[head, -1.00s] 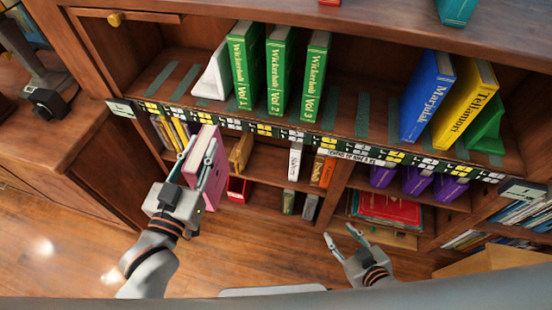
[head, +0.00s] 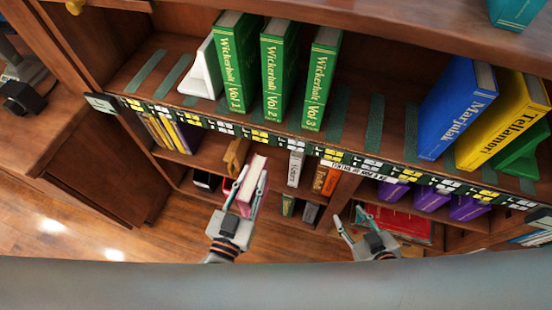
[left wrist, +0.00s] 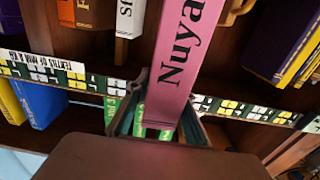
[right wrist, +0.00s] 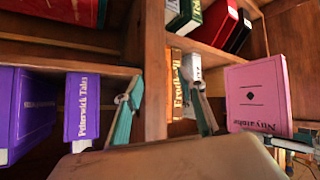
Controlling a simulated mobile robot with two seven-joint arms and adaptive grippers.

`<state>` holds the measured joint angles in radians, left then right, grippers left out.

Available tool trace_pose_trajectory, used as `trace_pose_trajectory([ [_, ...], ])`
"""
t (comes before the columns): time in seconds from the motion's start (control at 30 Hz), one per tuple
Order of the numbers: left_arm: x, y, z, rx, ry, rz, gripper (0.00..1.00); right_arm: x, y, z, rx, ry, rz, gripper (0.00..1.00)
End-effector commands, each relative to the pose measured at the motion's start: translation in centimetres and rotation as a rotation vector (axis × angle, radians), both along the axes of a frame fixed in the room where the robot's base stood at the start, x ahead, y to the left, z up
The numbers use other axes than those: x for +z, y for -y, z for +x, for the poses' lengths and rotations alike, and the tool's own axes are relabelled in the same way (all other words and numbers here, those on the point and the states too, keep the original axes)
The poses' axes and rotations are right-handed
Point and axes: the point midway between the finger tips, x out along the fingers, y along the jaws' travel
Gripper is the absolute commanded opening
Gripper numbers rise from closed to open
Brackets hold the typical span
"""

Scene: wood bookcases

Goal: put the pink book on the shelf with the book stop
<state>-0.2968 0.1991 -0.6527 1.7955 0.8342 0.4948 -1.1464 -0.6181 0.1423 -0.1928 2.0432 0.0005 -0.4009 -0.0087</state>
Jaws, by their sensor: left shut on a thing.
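The pink book (head: 246,194) is in my left gripper (head: 252,178), whose fingers close on its two sides. It is in front of the lower shelves, below the upper shelf's labelled front edge. In the left wrist view its pink spine (left wrist: 180,50) reads "Nuya..."; in the right wrist view its pink cover (right wrist: 257,95) shows at right. The upper shelf (head: 150,85) bears a white wedge-shaped book stop (head: 203,75) left of the green books, and a green wedge (head: 522,153) right of the yellow book. My right gripper (head: 349,213) is open and empty, low before the bookcase.
Several green Wickerhalt volumes (head: 237,65) stand beside the white stop. A blue book (head: 455,110) and a yellow book (head: 500,125) lean at right. Bare shelf with dark green strips lies between the groups. Lower compartments hold purple books (head: 432,195) and others.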

Motion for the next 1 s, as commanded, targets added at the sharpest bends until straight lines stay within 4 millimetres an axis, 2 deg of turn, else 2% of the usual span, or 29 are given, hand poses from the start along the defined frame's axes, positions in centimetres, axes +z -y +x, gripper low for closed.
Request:
trace_pose_trajectory([
  [0.17, -0.8, 0.0, 0.2, 0.011, 0.006, -0.001, 0.0, -0.3, 0.0, -0.2, 0.0, -0.006, -0.002, 0.4],
  [0.37, -0.7, 0.7, 2.6, 0.012, 0.008, -0.003, 0.0, -0.4, 0.0, -0.3, 0.001, -0.009, -0.003, 0.4],
  [1.0, -0.9, 4.9, 15.3, 0.011, 0.004, -0.003, 0.0, -1.7, 0.2, -0.7, 0.003, -0.018, -0.013, 0.4],
])
